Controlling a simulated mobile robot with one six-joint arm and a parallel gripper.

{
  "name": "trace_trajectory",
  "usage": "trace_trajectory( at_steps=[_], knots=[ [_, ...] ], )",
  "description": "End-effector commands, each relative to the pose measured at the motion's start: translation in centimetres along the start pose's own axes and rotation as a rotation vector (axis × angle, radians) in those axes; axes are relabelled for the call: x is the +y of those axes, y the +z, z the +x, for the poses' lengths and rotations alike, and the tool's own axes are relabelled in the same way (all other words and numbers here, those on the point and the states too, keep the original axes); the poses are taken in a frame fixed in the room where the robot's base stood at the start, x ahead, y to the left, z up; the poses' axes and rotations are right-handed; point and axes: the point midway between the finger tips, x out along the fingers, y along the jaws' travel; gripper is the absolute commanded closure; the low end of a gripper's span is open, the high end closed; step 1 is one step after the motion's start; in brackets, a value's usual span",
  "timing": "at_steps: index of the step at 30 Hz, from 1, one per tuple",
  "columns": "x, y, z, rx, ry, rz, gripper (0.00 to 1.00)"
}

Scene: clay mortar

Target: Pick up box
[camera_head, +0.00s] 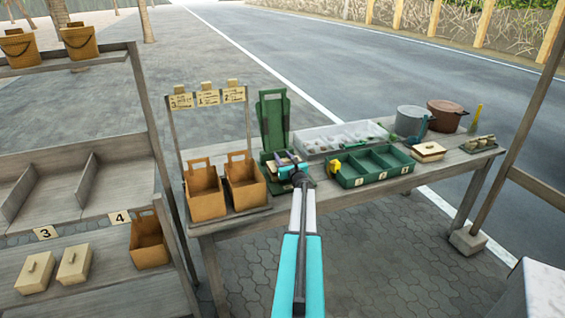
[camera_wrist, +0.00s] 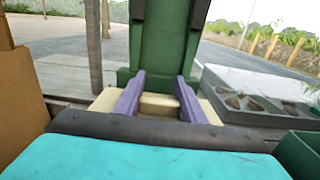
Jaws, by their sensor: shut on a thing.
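A cream box (camera_wrist: 103,101) sits straight ahead in the wrist view, in front of a tall green stand (camera_wrist: 165,45). My gripper (camera_wrist: 158,98) has its two purple fingers shut on the raised block on top of this box. The box's lower part is hidden behind my gripper. In the head view my gripper (camera_head: 287,159) reaches over the near edge of the table, at the green stand (camera_head: 273,122). The box is mostly hidden there, and I cannot tell whether it touches the surface below it.
Two brown bins (camera_head: 205,193) stand left of my gripper. A green compartment tray (camera_head: 372,166) and a grey tray (camera_head: 342,136) lie to its right. Another cream box (camera_head: 428,151), a grey pot (camera_head: 410,120) and a brown pot (camera_head: 446,115) stand farther right. Shelves with cream boxes (camera_head: 74,264) are at left.

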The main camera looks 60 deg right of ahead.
Motion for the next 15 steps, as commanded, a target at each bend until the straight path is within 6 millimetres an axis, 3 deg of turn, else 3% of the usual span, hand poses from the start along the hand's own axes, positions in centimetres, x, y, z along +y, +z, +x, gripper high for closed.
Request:
trace_trajectory(
  at_steps=[11, 15],
  knots=[
    [0.0, 3.4, -0.1, -0.003, 0.0, -0.002, 1.0],
    [0.4, 3.3, -2.0, 0.0, -0.001, 0.0, 1.0]
  ],
)
